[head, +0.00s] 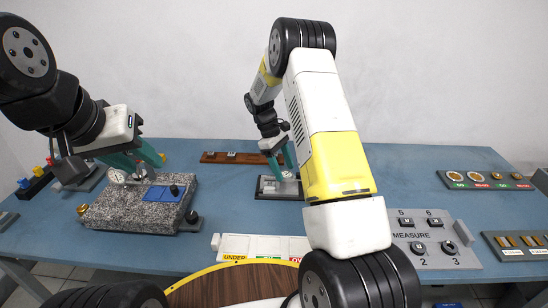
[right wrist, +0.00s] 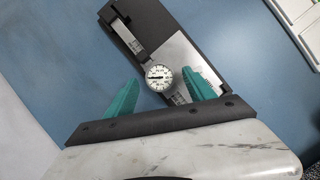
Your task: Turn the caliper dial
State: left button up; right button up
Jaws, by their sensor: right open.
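The caliper has a round white dial (right wrist: 158,76) with a dark needle, seen in the right wrist view. Its beam (right wrist: 128,36) lies along a dark holder (right wrist: 165,22) with a pale plate. My right gripper (right wrist: 160,80) is open, with one teal finger on each side of the dial. I see no clear contact between the fingers and the dial. In the head view my right gripper (head: 283,160) points down over the holder (head: 270,195), and the dial is small there. My left gripper (head: 148,164) has its fingers apart above a speckled stone block (head: 120,210).
A blue pad (head: 163,193) and a gauge (head: 117,176) are at the stone block. A grey MEASURE panel (head: 430,235) stands at front right, and a white labelled tray (head: 250,246) at front middle. A brown rack (head: 232,157) lies behind.

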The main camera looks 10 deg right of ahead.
jog(key=shift+r, duration=0.1)
jog(key=v, duration=0.7)
jog(key=shift+r, duration=0.35)
jog(key=shift+a, duration=0.15)
